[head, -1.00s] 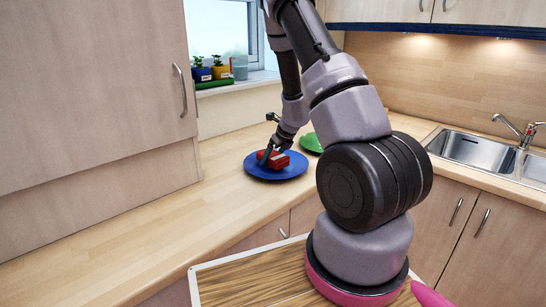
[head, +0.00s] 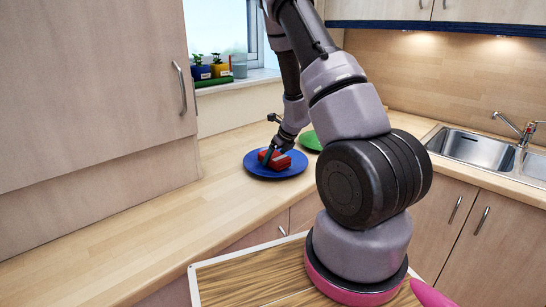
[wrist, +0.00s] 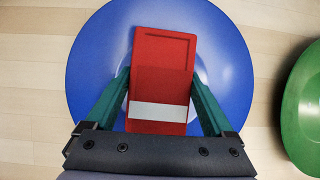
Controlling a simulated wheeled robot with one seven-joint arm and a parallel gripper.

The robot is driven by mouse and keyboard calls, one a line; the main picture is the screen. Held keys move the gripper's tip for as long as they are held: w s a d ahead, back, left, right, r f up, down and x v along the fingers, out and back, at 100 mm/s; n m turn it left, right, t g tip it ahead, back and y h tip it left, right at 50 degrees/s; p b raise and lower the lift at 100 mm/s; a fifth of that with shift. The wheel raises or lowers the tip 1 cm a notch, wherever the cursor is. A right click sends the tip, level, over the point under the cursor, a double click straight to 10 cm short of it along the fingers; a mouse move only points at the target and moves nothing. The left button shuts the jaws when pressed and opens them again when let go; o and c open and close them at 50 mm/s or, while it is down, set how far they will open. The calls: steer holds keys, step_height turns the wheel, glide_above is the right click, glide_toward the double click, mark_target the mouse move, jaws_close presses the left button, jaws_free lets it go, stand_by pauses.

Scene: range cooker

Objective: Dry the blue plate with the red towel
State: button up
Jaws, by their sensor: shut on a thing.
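The blue plate (head: 262,171) lies flat on the wooden counter, and it fills the middle of the wrist view (wrist: 92,60). The red towel (head: 272,160) is a folded block with a white stripe near its lower end in the wrist view (wrist: 160,70). It rests over the middle of the plate. My gripper (head: 268,154) reaches down from above, with its green fingers on either side of the towel, shut on it. In the wrist view my gripper (wrist: 159,88) hides part of the plate's near edge.
A green plate (head: 309,141) lies just right of the blue plate, partly behind my arm; it also shows in the wrist view (wrist: 305,110). Small potted plants (head: 210,70) stand on the windowsill. A sink (head: 475,150) is at right. The counter (head: 150,230) at left is clear.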

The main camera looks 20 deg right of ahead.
steer(key=shift+w+a, duration=0.3)
steer(key=shift+w, duration=0.55)
steer(key=shift+w+a+f, duration=0.1)
steer(key=shift+w, duration=0.05)
steer(key=shift+c, duration=0.6)
steer(key=shift+s+d, duration=0.2)
steer(key=shift+s, duration=0.3)
steer(key=shift+s+d, duration=0.15)
steer(key=shift+s, duration=0.35)
steer(key=shift+w+a, duration=0.15)
steer(key=shift+w, duration=0.4)
steer(key=shift+w+a, duration=0.15)
steer(key=shift+w, duration=0.35)
steer(key=shift+s, duration=0.2)
steer(key=shift+s+d, duration=0.35)
steer(key=shift+s, duration=0.5)
steer(key=shift+w+a, duration=0.2)
steer(key=shift+w, duration=0.35)
steer(key=shift+w+a, duration=0.15)
steer(key=shift+w, duration=0.35)
